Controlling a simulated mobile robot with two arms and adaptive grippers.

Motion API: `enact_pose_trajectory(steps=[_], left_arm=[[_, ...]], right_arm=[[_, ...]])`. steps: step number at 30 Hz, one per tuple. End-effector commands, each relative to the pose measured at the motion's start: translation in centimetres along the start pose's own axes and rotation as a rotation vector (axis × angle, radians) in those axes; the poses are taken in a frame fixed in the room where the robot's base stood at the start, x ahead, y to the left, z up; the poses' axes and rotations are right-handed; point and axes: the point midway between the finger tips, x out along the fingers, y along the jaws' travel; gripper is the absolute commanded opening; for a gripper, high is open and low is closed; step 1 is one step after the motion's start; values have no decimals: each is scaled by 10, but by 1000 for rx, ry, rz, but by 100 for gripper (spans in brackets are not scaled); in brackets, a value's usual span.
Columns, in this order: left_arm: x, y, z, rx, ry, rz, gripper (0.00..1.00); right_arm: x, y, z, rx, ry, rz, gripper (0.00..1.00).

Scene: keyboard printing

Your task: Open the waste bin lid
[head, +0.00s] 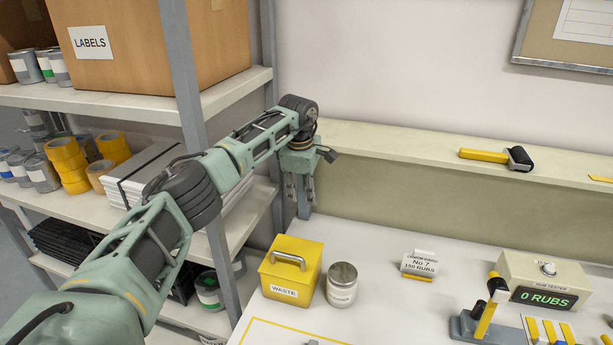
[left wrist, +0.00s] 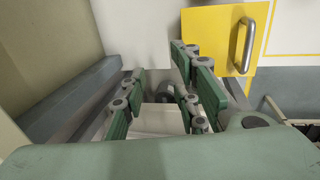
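The yellow waste bin (head: 284,285), labelled WASTE, stands on the white bench, close to the shelf post. Its yellow lid (head: 309,252) lies shut on top, with a grey metal handle (head: 288,258) across it. The lid also shows at the upper right of the left wrist view (left wrist: 212,40), with its handle (left wrist: 243,47). My left gripper (head: 300,203) points down above and behind the bin, apart from it. Its green fingers stand apart with nothing between them in the left wrist view (left wrist: 155,82). My right gripper is not in view.
A metal can (head: 341,285) stands just right of the bin. A shelf post (head: 207,140) and loaded shelves are at the left. A raised ledge (head: 400,150) runs behind the bench. A rub tester (head: 540,283) stands at the right. The bench middle is mostly clear.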

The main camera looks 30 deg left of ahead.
Motion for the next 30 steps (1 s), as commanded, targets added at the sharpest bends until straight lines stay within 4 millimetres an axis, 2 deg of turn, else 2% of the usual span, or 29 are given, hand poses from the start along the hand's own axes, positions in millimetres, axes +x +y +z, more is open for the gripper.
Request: enact_pose_trajectory(steps=[12, 30], left_arm=[[-15, 24, 0, -2, 1, -1, 28], [-14, 25, 0, -1, 0, 0, 28]], right_arm=[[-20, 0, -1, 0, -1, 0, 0], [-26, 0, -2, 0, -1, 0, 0]])
